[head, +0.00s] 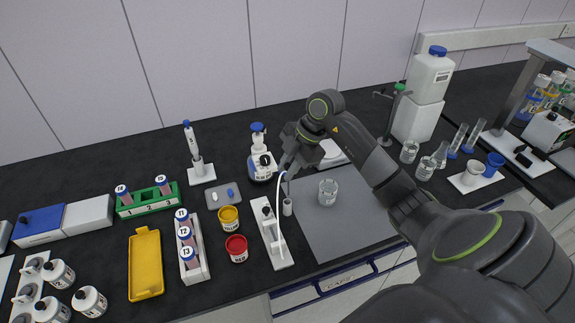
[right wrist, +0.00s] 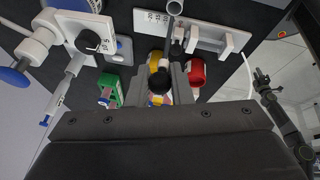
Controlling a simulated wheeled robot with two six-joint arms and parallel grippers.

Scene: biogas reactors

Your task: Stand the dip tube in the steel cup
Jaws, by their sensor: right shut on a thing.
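My right gripper (head: 291,162) is shut on the dip tube (head: 288,187), a thin upright tube. A pale hose loops down beside it. The small steel cup (head: 287,208) stands directly below, next to the white stand. The tube's lower end is at the cup's mouth in the head view; I cannot tell whether it is inside. In the right wrist view the gripper fingers (right wrist: 160,88) close around a dark-topped piece, and a grey ring that looks like the cup (right wrist: 175,8) is at the top edge. My left gripper (right wrist: 263,78) appears small at the right; its jaws are unclear.
A white stand (head: 283,260) is beside the cup. A grey mat (head: 325,235) with a glass beaker (head: 328,189) lies to the right. A yellow jar (head: 228,218) and red jar (head: 237,248) stand to the left. A blue-capped bottle (head: 259,150) is behind.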

